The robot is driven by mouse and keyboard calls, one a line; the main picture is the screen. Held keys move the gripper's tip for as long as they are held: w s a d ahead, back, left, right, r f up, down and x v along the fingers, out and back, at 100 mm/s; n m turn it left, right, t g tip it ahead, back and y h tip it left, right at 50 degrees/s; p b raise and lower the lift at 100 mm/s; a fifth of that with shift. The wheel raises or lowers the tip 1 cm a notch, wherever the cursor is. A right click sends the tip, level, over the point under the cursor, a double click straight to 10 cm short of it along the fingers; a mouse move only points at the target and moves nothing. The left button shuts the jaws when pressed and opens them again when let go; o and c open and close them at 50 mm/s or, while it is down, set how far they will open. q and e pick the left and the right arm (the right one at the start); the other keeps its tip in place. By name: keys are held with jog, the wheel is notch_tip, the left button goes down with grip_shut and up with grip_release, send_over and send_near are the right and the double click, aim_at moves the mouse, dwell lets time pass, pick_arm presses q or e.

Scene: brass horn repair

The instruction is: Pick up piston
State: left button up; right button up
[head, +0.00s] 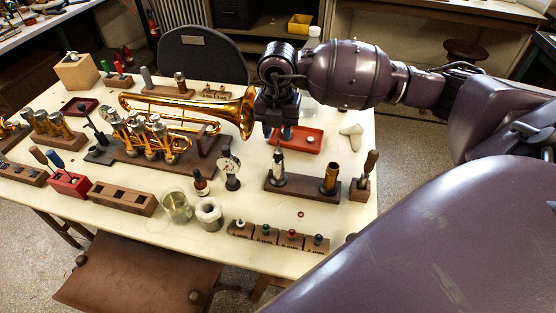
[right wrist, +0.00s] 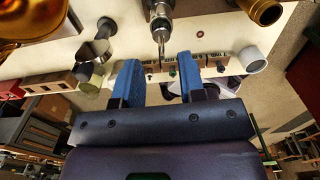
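The piston (head: 279,165), as far as I can tell, is the slim silver part standing upright on a dark wooden stand (head: 302,188) at the right of the table. In the right wrist view its metal body and narrow tip (right wrist: 160,28) show at the top, beyond the fingertips. My right gripper (head: 278,132) is just behind and above the piston in the head view, apart from it. Its two blue fingers (right wrist: 158,72) are spread with nothing between them. My left gripper is not in view.
A brass tube (head: 330,178) shares the stand. A red tray (head: 300,140) lies behind it and a trumpet (head: 190,108) rests on a board to the left. Several small labelled blocks (head: 265,234), a glass jar (head: 176,207) and a white roll (head: 209,214) are in front.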

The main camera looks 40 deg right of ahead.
aim_at(279, 151)
notch_tip(279, 151, down, 5)
jog(key=shift+d+r+b, duration=0.1)
jog(key=shift+b, duration=0.2)
grip_shut()
